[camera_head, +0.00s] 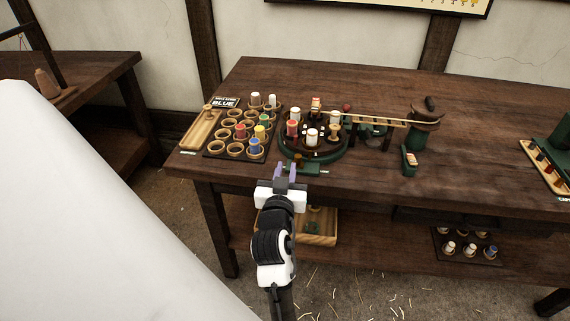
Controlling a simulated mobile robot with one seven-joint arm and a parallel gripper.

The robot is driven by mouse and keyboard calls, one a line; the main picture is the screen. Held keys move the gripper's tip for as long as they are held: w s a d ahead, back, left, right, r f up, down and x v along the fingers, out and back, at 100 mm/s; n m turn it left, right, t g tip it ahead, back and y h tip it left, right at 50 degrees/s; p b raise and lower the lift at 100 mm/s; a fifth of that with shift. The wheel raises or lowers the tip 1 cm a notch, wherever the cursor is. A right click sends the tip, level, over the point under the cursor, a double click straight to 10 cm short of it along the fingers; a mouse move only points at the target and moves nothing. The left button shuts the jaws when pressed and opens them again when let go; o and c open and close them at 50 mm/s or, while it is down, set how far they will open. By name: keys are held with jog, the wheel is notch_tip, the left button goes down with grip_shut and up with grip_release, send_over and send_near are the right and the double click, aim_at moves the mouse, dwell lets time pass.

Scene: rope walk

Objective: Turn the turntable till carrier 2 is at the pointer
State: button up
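The turntable (335,153) is a dark round plate with a green rim on the wooden table. Several upright bobbins stand on it, among them a red one (292,128) and a white one (312,136). Carrier numbers are too small to read, so I cannot tell which is carrier 2. A small green fitting (312,169) sits at the turntable's front edge; I cannot tell whether it is the pointer. My gripper (286,171) has two purple fingers apart with nothing seen between them. It is just in front of the turntable, near the table's front edge.
A rack (213,148) of coloured bobbins and a wooden tray (196,133) lie left of the turntable. A brass-coloured bar (375,120) runs right to a green stand (424,131). A small green block (409,161) stands nearby. The table's right middle (475,150) is clear.

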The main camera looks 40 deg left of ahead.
jog(key=shift+v, duration=0.85)
